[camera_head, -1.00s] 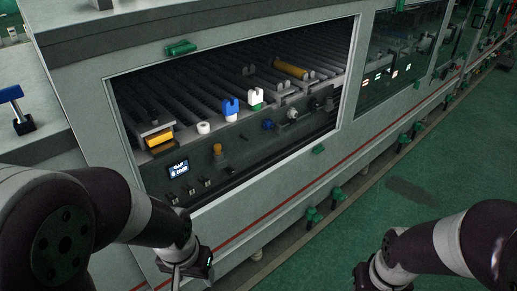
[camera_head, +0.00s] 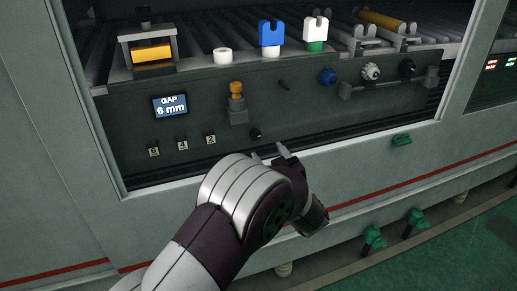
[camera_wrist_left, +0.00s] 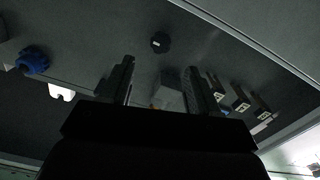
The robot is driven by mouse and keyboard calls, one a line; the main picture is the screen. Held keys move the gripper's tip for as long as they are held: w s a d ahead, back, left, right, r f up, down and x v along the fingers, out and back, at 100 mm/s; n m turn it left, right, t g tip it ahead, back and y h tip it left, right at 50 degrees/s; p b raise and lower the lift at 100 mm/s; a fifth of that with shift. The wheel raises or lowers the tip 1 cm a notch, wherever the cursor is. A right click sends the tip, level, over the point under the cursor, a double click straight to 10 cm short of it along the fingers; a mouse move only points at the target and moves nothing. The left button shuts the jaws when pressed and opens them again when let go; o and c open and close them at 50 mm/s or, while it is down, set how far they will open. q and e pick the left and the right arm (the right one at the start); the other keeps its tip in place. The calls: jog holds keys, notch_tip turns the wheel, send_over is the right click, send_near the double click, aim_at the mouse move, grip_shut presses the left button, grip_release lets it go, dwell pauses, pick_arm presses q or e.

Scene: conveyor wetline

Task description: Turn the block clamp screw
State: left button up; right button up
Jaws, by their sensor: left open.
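A small black knob (camera_head: 255,133), likely the block clamp screw, sits on the dark panel just below a grey block holder (camera_head: 238,115) with an orange-and-brass piece (camera_head: 236,91). In the left wrist view the black knob (camera_wrist_left: 160,42) has a light mark on its face and lies beyond the fingertips, untouched. The grey holder shows partly between the fingers (camera_wrist_left: 171,98). My left gripper (camera_head: 270,153) is open and empty, close to the panel, just below and right of the knob. My right gripper is out of view.
A display (camera_head: 171,106) reads GAP 6 mm, above several small labelled tags (camera_head: 183,146). The window frame's lower edge (camera_head: 350,139) runs close by my left gripper.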

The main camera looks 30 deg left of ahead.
aim_at(256, 136)
pick_arm(q)
jog(key=b+x, duration=0.2)
jog(key=x, duration=0.5)
jog(key=shift+w+a+f, duration=0.1)
jog(key=shift+a+f, duration=0.05)
jog(key=shift+a, duration=0.05)
jog(key=shift+w+a, duration=0.35)
jog(key=c, duration=1)
